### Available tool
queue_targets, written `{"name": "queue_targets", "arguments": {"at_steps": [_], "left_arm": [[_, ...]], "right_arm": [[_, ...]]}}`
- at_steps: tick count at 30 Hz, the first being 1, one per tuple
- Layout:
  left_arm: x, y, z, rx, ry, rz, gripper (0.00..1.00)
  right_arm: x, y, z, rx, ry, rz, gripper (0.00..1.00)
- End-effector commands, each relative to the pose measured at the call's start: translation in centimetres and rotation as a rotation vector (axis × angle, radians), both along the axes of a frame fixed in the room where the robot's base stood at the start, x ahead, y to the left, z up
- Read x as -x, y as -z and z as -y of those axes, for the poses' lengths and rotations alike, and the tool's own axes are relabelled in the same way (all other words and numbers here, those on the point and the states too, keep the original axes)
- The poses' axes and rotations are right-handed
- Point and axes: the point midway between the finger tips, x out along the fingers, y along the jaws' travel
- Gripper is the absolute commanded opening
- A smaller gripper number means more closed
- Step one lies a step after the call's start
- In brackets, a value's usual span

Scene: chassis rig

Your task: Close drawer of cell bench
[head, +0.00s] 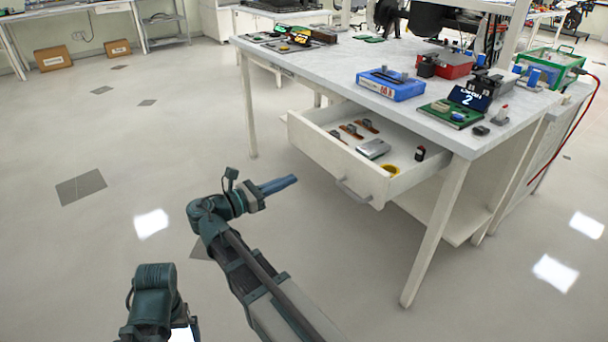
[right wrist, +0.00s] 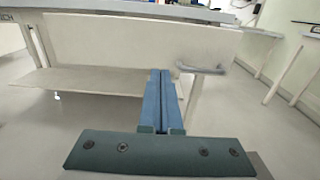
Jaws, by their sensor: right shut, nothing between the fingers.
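The cell bench's white drawer (head: 292,137) is pulled out from under the bench top in the head view. A grey bar handle (head: 353,190) is on its front. Inside lie a silver box (head: 373,149), brown-handled tools (head: 351,131), a yellow ring (head: 390,170) and a small dark bottle (head: 420,153). My right gripper (head: 294,180) is shut and empty, left of the drawer front and apart from it. In the right wrist view the shut fingers (right wrist: 161,73) point toward the pale drawer front (right wrist: 110,42), with the handle (right wrist: 203,68) to their right. My left gripper is out of sight.
The cell bench top (head: 325,72) carries a blue case (head: 390,84), a red box (head: 452,65) and a green board (head: 450,113). A bench leg (head: 436,235) stands right of the drawer. A lower shelf (head: 440,218) lies beneath. The floor left of the bench is clear.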

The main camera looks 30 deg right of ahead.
Motion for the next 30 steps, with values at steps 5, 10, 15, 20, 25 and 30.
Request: {"name": "queue_targets", "arguments": {"at_steps": [5, 10, 15, 20, 25, 30], "left_arm": [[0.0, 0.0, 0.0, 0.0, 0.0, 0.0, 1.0], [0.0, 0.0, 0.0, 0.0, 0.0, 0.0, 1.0], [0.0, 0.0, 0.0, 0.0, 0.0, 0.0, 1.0], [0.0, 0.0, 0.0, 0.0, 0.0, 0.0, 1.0], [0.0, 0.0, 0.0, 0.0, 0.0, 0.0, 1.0], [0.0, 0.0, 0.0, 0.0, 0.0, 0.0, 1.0]], "right_arm": [[-0.1, 0.0, 3.2, -0.001, 0.006, 0.001, 0.0], [-0.4, 0.0, 6.8, -0.002, 0.005, 0.002, 0.0], [-0.7, 0.1, 9.8, -0.002, 0.004, 0.002, 0.0], [-0.9, 0.1, 11.9, -0.002, 0.003, 0.002, 0.0], [-1.0, 0.0, 12.9, -0.002, 0.0, 0.002, 0.0], [-1.0, 0.0, 13.2, -0.002, 0.0, 0.002, 0.0]]}}
